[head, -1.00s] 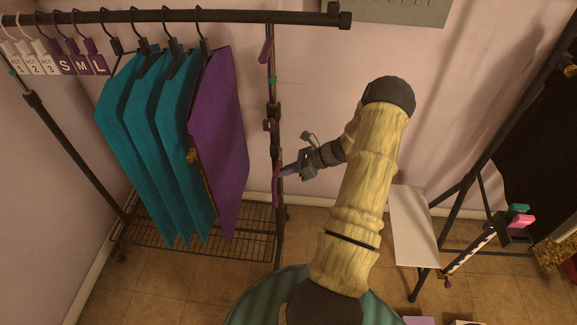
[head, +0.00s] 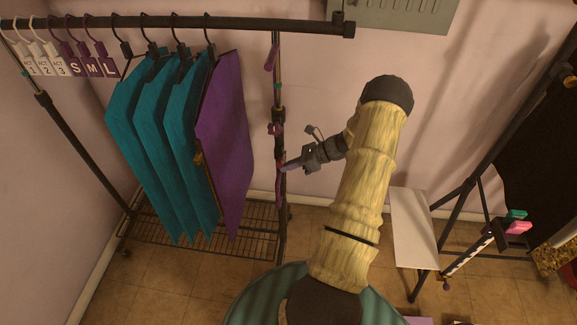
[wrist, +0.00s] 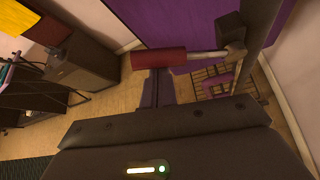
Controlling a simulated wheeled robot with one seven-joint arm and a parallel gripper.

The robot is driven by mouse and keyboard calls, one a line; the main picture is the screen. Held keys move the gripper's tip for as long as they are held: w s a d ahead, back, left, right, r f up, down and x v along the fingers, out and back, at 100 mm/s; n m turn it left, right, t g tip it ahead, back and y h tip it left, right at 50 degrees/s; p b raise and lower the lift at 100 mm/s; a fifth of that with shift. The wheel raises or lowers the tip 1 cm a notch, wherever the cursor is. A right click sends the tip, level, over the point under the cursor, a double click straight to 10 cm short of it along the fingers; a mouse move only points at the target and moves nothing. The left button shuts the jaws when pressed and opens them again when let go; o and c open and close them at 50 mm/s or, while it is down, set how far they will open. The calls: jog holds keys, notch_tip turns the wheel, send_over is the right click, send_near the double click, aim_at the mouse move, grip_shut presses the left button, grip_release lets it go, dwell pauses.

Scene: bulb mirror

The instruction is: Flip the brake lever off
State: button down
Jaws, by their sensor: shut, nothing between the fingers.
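A lever with a dark red grip (wrist: 165,58) and a metal rod shows in the wrist view, reaching left from a bracket on the dark post. I take it for the brake lever, but no label shows. In the head view, a reddish-purple part (head: 279,180) is on the rack's right post beside my gripper; it may be the same lever. My gripper (head: 285,167) is at that post, pointing left. In the wrist view its closed fingers (wrist: 155,88) end just below the red grip in the picture. I cannot tell whether they touch it.
The rack (head: 190,22) carries several teal panels (head: 140,130), a purple panel (head: 225,140) and tagged hangers. Its wire shelf (head: 250,228) is low down. A white board (head: 413,230) and a dark stand are at right. Tiled floor (head: 170,285) is open in front.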

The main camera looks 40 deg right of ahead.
notch_tip(320, 180, down, 4)
jog(key=s+b, duration=0.2)
jog(key=b+v, duration=0.1)
jog(key=v, duration=0.8)
jog(key=shift+w+d+r, duration=0.2)
jog(key=shift+d+r, duration=0.1)
jog(key=shift+r, duration=0.05)
